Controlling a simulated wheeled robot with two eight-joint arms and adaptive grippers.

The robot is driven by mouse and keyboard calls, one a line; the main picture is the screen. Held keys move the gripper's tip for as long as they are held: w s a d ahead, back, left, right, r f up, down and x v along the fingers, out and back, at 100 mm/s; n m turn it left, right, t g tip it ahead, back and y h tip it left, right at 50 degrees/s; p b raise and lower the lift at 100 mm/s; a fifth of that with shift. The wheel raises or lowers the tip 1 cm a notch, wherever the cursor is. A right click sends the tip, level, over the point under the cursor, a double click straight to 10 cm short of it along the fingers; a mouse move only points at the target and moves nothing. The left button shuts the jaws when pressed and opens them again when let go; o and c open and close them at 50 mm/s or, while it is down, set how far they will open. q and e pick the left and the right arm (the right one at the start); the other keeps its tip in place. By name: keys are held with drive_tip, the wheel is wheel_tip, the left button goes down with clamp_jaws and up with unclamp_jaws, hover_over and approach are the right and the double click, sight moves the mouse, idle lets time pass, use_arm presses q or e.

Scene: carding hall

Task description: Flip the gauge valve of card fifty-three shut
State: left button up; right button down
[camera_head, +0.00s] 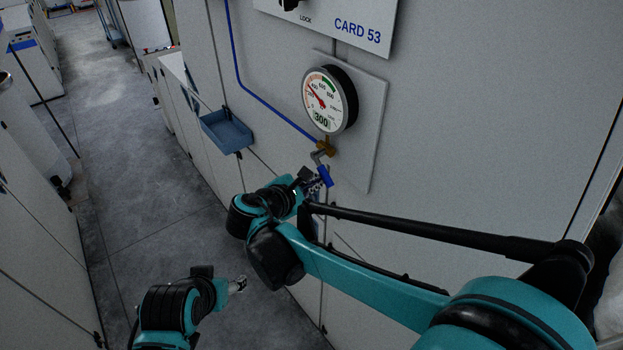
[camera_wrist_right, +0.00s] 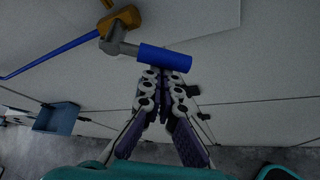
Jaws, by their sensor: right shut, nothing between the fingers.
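The gauge valve has a brass body (camera_head: 326,147), a grey metal lever and a blue handle sleeve (camera_head: 325,175). It sits below the round gauge (camera_head: 323,100), which reads 300, under the CARD 53 sign (camera_head: 358,30). In the right wrist view the blue sleeve (camera_wrist_right: 165,57) lies across the picture, just beyond my fingertips. My right gripper (camera_head: 314,182) is shut and empty, its tips close to the sleeve; whether they touch it I cannot tell. My left gripper (camera_head: 241,284) is low over the aisle, away from the valve; its finger opening is too small to judge.
A blue pipe (camera_head: 266,105) runs down the panel to the valve. A blue-grey bin (camera_head: 227,131) is fixed to the machine wall left of the valve. The grey floor aisle (camera_head: 120,160) at left is open, with machines on both sides.

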drive_tip(key=r+n+g+h, duration=0.1)
drive_tip(key=s+d+r+n+g, duration=0.1)
drive_tip(key=n+g, duration=0.1)
drive_tip(key=shift+s+r+n+h+p, duration=0.2)
drive_tip(key=shift+r+n+h+p, duration=0.1)
drive_tip(key=shift+r+h+p, duration=0.1)
use_arm(q)
drive_tip(key=shift+r, duration=0.4)
use_arm(e)
drive_tip(key=shift+r, duration=0.15)
drive_tip(key=shift+s+r, duration=0.1)
drive_tip(key=shift+r, duration=0.05)
use_arm(q)
drive_tip(key=f+b, duration=0.2)
drive_tip(key=s+a+f+b, duration=0.1)
drive_tip(key=shift+s+f+b, duration=0.1)
drive_tip(key=shift+f+b, duration=0.15)
drive_tip(key=shift+b, duration=0.1)
use_arm(e)
approach(328, 178)
drive_tip(key=s+a, duration=0.1)
drive_tip(key=a+f, duration=0.1)
drive_tip(key=a, duration=0.1)
drive_tip(key=shift+s+f, duration=0.15)
drive_tip(key=shift+s, duration=0.25)
drive_tip(key=shift+w+d, duration=0.1)
